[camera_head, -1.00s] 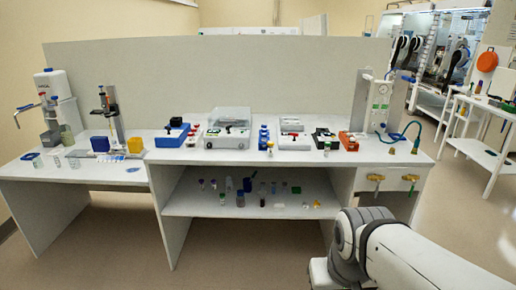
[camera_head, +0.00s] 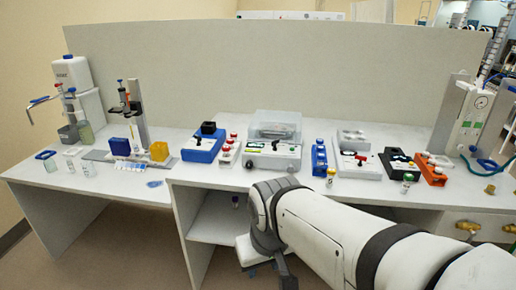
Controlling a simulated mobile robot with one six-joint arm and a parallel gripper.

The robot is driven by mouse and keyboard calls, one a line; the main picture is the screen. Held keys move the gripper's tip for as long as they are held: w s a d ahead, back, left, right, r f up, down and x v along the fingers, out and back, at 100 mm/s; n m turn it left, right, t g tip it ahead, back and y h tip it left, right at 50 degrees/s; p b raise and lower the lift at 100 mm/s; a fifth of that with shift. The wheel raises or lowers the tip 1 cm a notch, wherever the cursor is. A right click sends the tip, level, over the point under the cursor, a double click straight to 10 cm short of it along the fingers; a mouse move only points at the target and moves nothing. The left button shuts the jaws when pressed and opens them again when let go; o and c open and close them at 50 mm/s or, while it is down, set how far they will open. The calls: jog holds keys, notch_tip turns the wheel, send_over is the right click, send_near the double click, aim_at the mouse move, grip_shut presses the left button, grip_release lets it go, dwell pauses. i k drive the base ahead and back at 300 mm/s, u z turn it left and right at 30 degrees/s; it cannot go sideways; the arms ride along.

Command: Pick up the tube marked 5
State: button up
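No number 5 can be read on any tube, so I cannot tell which one is marked 5. A green-capped vial (camera_head: 407,183) stands near the front edge. One small dark-topped vial (camera_head: 235,202) shows on the lower shelf. My arm hides most of that shelf.
The white bench (camera_head: 160,196) carries a clear-lidded machine (camera_head: 274,142), a blue device (camera_head: 203,145), a black device (camera_head: 398,164) and an orange device (camera_head: 430,171). A tall stand (camera_head: 138,112) is on the left. A grey panel (camera_head: 260,65) closes the back.

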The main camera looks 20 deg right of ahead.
aim_at(331, 172)
jog(key=z, duration=0.25)
jog(key=i, duration=1.2)
jog(key=z, duration=0.7)
jog(key=k, duration=0.85)
jog(key=z, duration=0.2)
jog(key=i, duration=0.9)
jog(key=u, duration=0.05)
